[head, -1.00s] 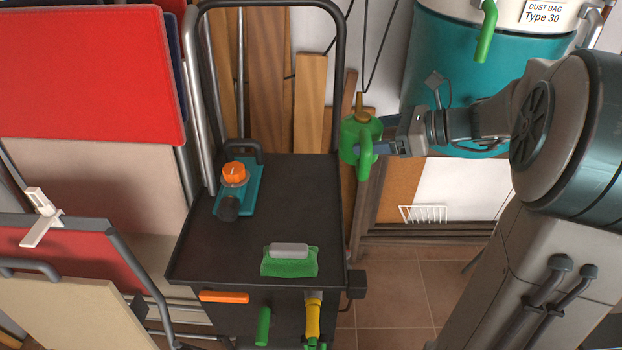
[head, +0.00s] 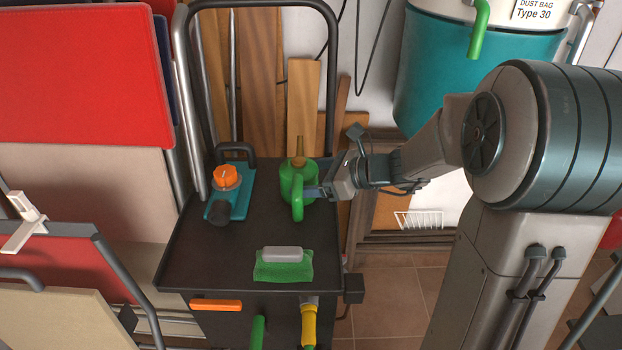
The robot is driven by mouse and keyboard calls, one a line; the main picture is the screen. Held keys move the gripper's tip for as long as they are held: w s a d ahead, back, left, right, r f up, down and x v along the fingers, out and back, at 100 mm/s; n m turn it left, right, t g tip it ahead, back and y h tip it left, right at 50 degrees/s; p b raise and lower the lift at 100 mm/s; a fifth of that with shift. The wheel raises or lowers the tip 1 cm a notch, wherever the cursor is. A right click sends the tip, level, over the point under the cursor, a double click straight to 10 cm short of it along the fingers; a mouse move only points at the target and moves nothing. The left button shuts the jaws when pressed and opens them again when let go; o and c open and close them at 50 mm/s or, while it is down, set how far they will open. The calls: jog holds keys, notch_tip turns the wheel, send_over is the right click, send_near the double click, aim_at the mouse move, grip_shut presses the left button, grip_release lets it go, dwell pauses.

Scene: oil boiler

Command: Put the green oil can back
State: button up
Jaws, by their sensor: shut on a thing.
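The green oil can (head: 293,183) has a green handle and a brass-coloured spout pointing up. It is upright over the back right part of the black cart top (head: 215,258). I cannot tell whether its base touches the cart top. My gripper (head: 314,191) comes in from the right and is shut on the oil can. The fingertips are partly hidden by the can's handle.
The cart's tubular handle (head: 333,90) rises behind. The middle of the top is clear.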

jog(key=shift+f, duration=0.15)
jog(key=o, duration=1.2)
